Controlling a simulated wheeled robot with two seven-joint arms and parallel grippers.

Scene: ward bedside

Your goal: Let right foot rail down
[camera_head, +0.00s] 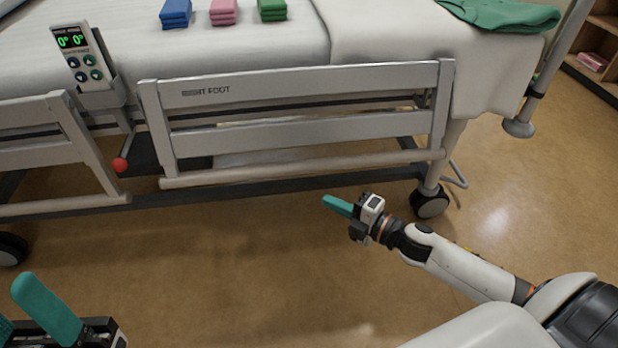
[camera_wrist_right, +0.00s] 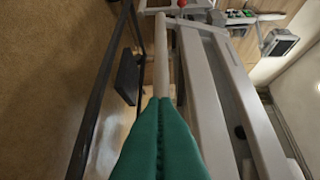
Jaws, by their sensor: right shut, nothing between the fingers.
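The right foot rail (camera_head: 300,136), a grey slatted panel lettered "RIGHT FOOT", hangs along the near side of the bed, its top bar roughly level with the mattress edge. A pale round bar (camera_head: 300,164) runs along its bottom. My right gripper (camera_head: 326,201) is shut and empty, in front of and below that bar, apart from it in the head view. In the right wrist view its teal fingers (camera_wrist_right: 161,104) are together, overlapping the bar (camera_wrist_right: 162,60) in the picture. My left gripper (camera_head: 45,308) is partly cut off at the lower left; its opening is unclear.
A red knob (camera_head: 120,165) on a lever sits between this rail and the neighbouring rail (camera_head: 85,150). A control pendant (camera_head: 84,58) reads 0° and 0°. A caster (camera_head: 430,203) and a pole (camera_head: 552,60) stand right. The floor in front is clear.

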